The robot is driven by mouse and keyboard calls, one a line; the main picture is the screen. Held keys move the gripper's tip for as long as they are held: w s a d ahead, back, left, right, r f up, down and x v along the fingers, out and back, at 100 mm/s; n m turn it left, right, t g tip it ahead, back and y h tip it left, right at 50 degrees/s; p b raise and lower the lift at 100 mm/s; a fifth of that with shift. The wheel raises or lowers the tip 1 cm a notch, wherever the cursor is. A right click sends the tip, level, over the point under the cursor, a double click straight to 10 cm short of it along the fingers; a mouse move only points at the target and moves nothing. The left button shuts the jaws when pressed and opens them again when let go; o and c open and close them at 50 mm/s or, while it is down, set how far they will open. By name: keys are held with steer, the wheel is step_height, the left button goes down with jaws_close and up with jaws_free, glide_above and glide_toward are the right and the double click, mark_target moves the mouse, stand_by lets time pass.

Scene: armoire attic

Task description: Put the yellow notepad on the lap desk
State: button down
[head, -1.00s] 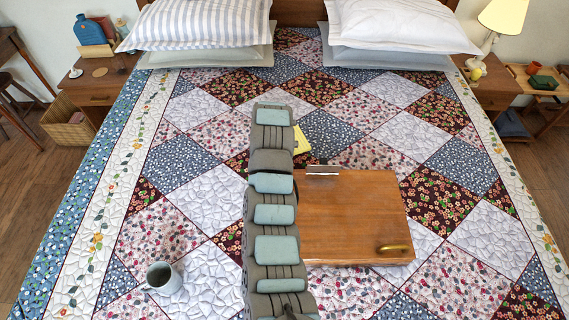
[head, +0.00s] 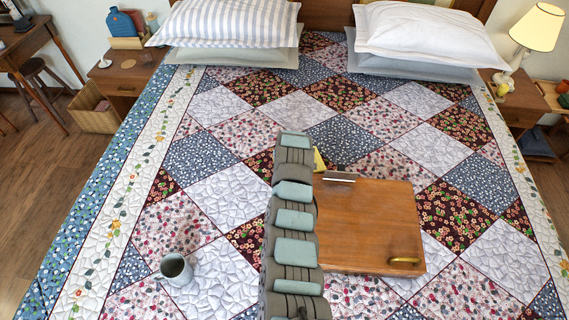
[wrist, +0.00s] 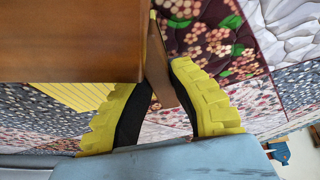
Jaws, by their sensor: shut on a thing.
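The yellow notepad (head: 319,160) shows as a small yellow patch beside my arm, near the far left corner of the lap desk; my arm hides the rest. In the wrist view its lined yellow face (wrist: 75,95) shows below the desk's edge, and a brown strip, seemingly its binding, lies between my fingers. My gripper (wrist: 168,105), with yellow fingers and black pads, is shut on it. The brown wooden lap desk (head: 370,225) lies on the bed, with a dark clip and brass handle on top. It also fills the wrist view's upper left (wrist: 70,40). My arm hides its left edge.
A grey mug (head: 176,268) stands on the quilt left of my arm. Pillows (head: 225,25) lie at the bed's head. A lit lamp (head: 535,30) stands at the right. The quilt beyond and right of the desk is clear.

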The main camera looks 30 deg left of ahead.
steer(key=shift+f, duration=0.2)
steer(key=c, duration=1.1)
jaws_free()
steer(key=shift+r, duration=0.25)
steer(key=shift+v, duration=1.7)
steer(key=b+v, duration=0.1)
steer(key=v, duration=0.7)
steer(key=shift+w, duration=0.1)
steer(key=shift+o, duration=1.3)
steer(key=shift+r, duration=0.25)
